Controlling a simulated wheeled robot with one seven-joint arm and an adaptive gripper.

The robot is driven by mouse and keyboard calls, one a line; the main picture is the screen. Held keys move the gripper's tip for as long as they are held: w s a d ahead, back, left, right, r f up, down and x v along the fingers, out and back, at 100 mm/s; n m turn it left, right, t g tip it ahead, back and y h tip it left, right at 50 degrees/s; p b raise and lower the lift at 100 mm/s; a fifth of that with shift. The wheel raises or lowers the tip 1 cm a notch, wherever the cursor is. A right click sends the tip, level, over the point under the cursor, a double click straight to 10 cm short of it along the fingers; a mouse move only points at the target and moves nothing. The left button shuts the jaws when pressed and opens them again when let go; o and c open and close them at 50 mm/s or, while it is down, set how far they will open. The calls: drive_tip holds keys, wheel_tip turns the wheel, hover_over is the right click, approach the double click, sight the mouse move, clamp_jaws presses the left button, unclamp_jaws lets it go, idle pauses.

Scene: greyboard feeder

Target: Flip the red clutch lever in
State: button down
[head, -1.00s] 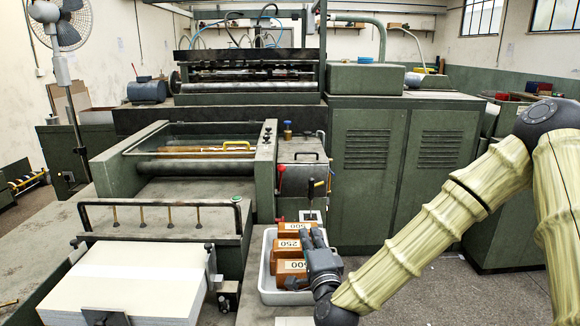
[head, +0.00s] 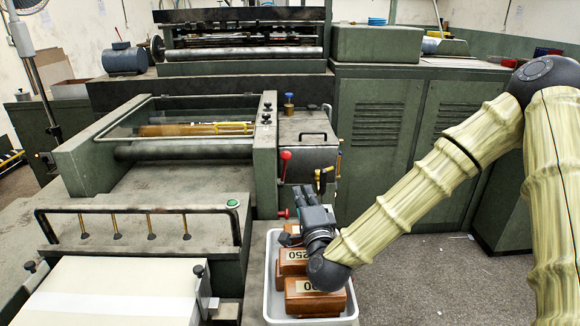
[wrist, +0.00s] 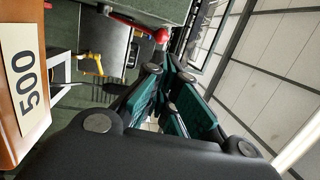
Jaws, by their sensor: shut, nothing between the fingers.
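The red clutch lever (head: 286,156) stands upright on the side of the green feeder, with its round knob on top. A red rod with a ball end (wrist: 161,36) shows in the wrist view, just beyond my fingers. My gripper (head: 304,194) is shut and empty. It is below and slightly right of the lever in the head view, over the tray of boxes. In the wrist view the closed dark-green fingers (wrist: 190,100) point up the picture, and I see a gap between them and the red ball. The lever's lower end is hard to make out.
A white tray (head: 268,297) holds brown numbered boxes (head: 315,300) under my gripper; one box (wrist: 22,80) is close at the wrist view's left. A yellow handle (head: 324,178) and a small red part (head: 283,213) are near the lever. Grey floor (head: 440,285) is open at right.

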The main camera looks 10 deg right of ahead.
drive_tip(key=w+r+p, duration=0.1)
drive_tip(key=w+p, duration=0.1)
drive_tip(key=w, duration=1.1)
drive_tip(key=shift+w+d+r, duration=0.35)
drive_tip(key=shift+d+r, duration=0.05)
drive_tip(key=shift+d, duration=0.05)
